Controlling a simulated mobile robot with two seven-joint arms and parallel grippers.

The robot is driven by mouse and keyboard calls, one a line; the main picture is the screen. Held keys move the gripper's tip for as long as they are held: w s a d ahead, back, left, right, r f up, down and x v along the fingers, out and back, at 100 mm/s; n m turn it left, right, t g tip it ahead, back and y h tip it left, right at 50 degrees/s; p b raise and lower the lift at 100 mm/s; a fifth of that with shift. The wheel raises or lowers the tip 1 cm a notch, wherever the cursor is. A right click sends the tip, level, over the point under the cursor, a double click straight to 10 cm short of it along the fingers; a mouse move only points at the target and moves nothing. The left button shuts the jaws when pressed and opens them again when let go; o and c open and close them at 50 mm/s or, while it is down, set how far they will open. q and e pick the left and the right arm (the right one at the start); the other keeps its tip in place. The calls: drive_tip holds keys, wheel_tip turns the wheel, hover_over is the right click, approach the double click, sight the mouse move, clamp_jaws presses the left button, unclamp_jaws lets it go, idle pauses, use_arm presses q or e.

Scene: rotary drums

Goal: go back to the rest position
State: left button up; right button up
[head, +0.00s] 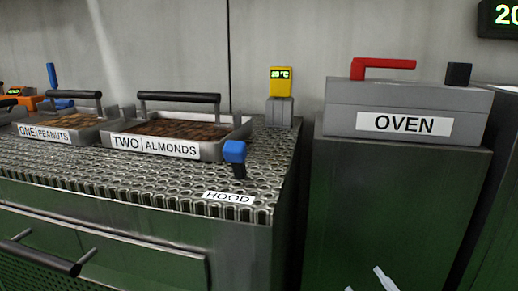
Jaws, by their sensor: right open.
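My right gripper (368,283) shows only by its two pale fingertips at the bottom edge, right of centre. The fingertips are apart with nothing between them. They appear in front of the dark green-grey cabinet front below the oven, touching nothing that I can see. The rest of my right arm is out of the picture. My left gripper is not in view.
Trays of peanuts (58,135) and almonds (207,150) stand on the perforated hood counter (150,180). A blue-topped knob (235,152) sits near its front edge. A yellow thermometer (280,80) stands behind. The oven box (405,110) with a red handle (385,64) is right. A drawer handle (40,257) juts out lower left.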

drive_tip(key=s+a+f+m+g+p, duration=0.1)
drive_tip(key=s+a+f+m+g, duration=0.75)
drive_tip(key=s+f, duration=0.25)
use_arm(q)
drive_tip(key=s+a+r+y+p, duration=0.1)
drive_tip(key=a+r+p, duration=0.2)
drive_tip(key=p, duration=0.6)
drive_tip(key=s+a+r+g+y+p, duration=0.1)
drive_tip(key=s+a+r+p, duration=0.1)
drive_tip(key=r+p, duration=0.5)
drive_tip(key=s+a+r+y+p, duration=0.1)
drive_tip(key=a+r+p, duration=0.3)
drive_tip(key=p, duration=0.9)
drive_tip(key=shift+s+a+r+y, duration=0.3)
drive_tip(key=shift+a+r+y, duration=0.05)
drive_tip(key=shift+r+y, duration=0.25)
use_arm(e)
drive_tip(key=s+d+r+h, duration=0.2)
drive_tip(key=d+r, duration=0.2)
drive_tip(key=r, duration=0.3)
drive_tip(key=s+d+r+h, duration=0.2)
drive_tip(key=d+r, duration=0.3)
drive_tip(key=r, duration=0.2)
drive_tip(key=shift+d+r, duration=0.15)
drive_tip(key=shift+r, duration=0.2)
